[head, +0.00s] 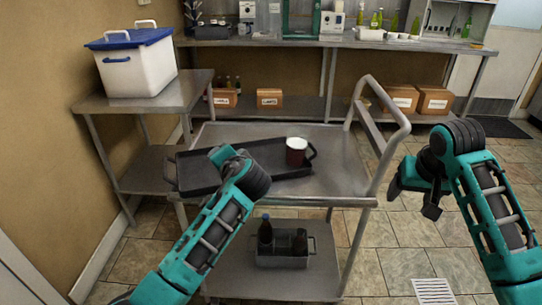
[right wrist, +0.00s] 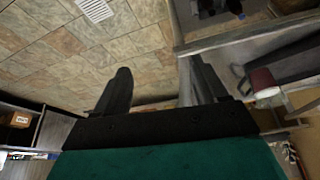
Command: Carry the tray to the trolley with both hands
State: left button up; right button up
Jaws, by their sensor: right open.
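The long black tray (head: 292,172) is over the top shelf of the grey metal trolley (head: 345,178), its left end reaching the trolley's left edge. Whether it rests flat is unclear. A dark red cup with a white rim (head: 296,152) stands near its right end. My left arm crosses in front of the tray's middle; its gripper's fingers are hidden. My right gripper (head: 412,198) is open and empty, right of the trolley handle and apart from the tray. In the right wrist view its spread fingers (right wrist: 160,88) have floor between them; the tray (right wrist: 290,62) is at right.
The trolley's raised handle (head: 392,135) stands between my right gripper and the tray. A lower-shelf caddy (head: 282,262) holds dark bottles. A side table (head: 185,95) at left carries a white bucket with blue lid (head: 140,70). A bench (head: 340,42) runs behind. Tiled floor is free at right.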

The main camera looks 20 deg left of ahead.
jog(key=v, duration=1.1)
jog(key=shift+a+r, duration=0.15)
jog(key=shift+a, duration=0.3)
